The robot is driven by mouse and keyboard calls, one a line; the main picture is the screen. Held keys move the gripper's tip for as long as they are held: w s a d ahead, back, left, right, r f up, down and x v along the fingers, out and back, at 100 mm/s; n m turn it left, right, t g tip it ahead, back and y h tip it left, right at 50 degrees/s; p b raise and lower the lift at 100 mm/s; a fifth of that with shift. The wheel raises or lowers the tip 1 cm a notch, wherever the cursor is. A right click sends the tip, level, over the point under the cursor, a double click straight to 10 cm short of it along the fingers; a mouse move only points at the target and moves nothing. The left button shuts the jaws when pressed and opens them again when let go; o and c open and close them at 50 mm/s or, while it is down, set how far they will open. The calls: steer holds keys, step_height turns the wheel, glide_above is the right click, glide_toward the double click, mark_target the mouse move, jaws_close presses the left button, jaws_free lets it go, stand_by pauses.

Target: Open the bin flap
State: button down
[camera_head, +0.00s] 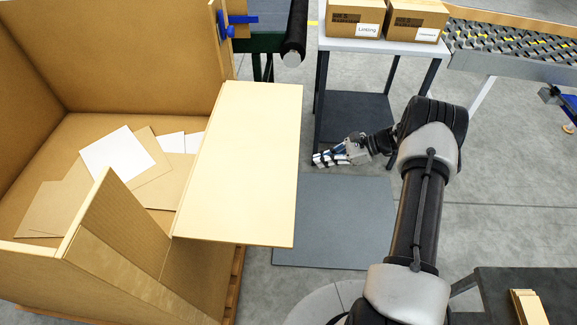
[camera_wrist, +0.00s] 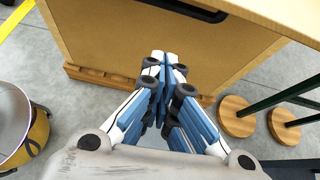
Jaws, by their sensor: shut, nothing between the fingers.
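The bin (camera_head: 30,90) is a large tan box at the left in the head view, with cards and sheets lying inside. A pale tan panel, which looks like its flap (camera_head: 250,160), lies over the right side and juts outward. In the wrist view a tan bin wall (camera_wrist: 110,45) fills the upper middle, with a black handle or slot (camera_wrist: 182,8) at its top edge. My gripper (camera_head: 322,160) is shut and empty, to the right of the panel. In the wrist view its fingertips (camera_wrist: 165,62) point at the wall; whether they touch it I cannot tell.
A blue clamp (camera_head: 225,25) sits at the bin's back corner. A side table (camera_head: 340,45) with cartons (camera_head: 415,18) stands behind my gripper. A grey mat (camera_head: 335,215) lies on the floor. A yellow bucket (camera_wrist: 35,140) shows left in the wrist view.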

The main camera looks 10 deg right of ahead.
mark_target(291, 146)
steer(key=f+b+x, duration=0.1)
steer(key=b+x, duration=0.2)
steer(key=x, duration=0.8)
step_height(291, 146, up, 4)
steer(key=shift+s+r, duration=0.1)
steer(key=shift+r, duration=0.15)
steer(key=r+h+p, duration=0.1)
steer(key=r+p, duration=0.4)
steer(key=r+g+h+p, duration=0.1)
steer(key=r+p, duration=0.2)
steer(key=shift+s+d+r+h, duration=0.1)
steer(key=shift+d+r+h, duration=0.2)
steer(key=shift+d, duration=0.1)
steer(key=shift+r+h+p, duration=0.4)
steer(key=shift+r+p, duration=0.2)
steer(key=shift+p, duration=0.25)
steer(key=shift+f, duration=0.1)
